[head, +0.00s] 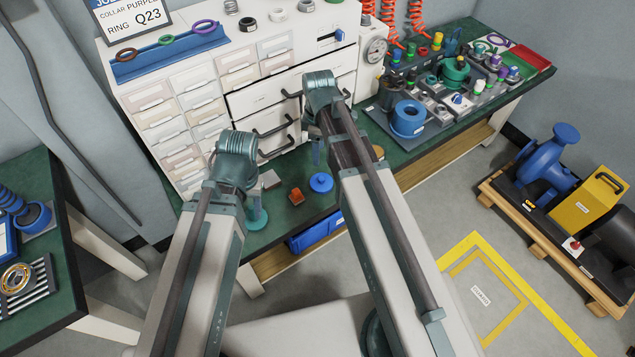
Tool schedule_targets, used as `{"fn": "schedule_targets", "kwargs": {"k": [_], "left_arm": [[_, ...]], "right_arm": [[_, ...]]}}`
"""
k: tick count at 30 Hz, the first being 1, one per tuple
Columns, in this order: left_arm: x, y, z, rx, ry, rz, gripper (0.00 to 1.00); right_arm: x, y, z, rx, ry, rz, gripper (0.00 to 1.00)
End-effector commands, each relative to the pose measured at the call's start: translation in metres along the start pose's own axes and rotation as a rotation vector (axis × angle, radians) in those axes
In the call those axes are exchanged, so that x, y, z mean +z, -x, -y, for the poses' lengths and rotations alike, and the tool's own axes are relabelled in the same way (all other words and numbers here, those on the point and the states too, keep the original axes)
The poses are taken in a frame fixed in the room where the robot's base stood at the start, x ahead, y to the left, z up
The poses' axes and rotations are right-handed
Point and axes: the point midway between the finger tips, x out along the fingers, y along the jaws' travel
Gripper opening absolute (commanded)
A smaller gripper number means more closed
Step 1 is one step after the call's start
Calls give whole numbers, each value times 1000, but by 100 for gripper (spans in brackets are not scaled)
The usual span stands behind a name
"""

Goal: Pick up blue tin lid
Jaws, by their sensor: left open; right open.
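The blue tin lid (321,182) is a round blue disc with a small raised middle. It lies on the green bench top in front of the white drawer cabinet, in the gap between my two arms. My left arm reaches up to a teal joint left of the lid. My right arm reaches further, to a teal joint above and beyond the lid, and its forearm passes close to the lid's right side. Nothing visible touches the lid.
A blue bin (316,233) hangs below the bench edge. The white drawer cabinet (262,96) stands behind.

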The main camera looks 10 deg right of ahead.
Motion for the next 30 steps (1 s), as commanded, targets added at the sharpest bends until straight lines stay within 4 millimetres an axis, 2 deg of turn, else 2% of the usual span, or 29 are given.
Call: {"fn": "schedule_targets", "kwargs": {"k": [18, 30], "left_arm": [[-5, -80, -8, 0, 0, 0, 50], [-5, -89, -8, 0, 0, 0, 50]], "right_arm": [[1, -81, 0, 0, -2, 0, 64], [2, -89, -1, 0, -2, 0, 64]]}}
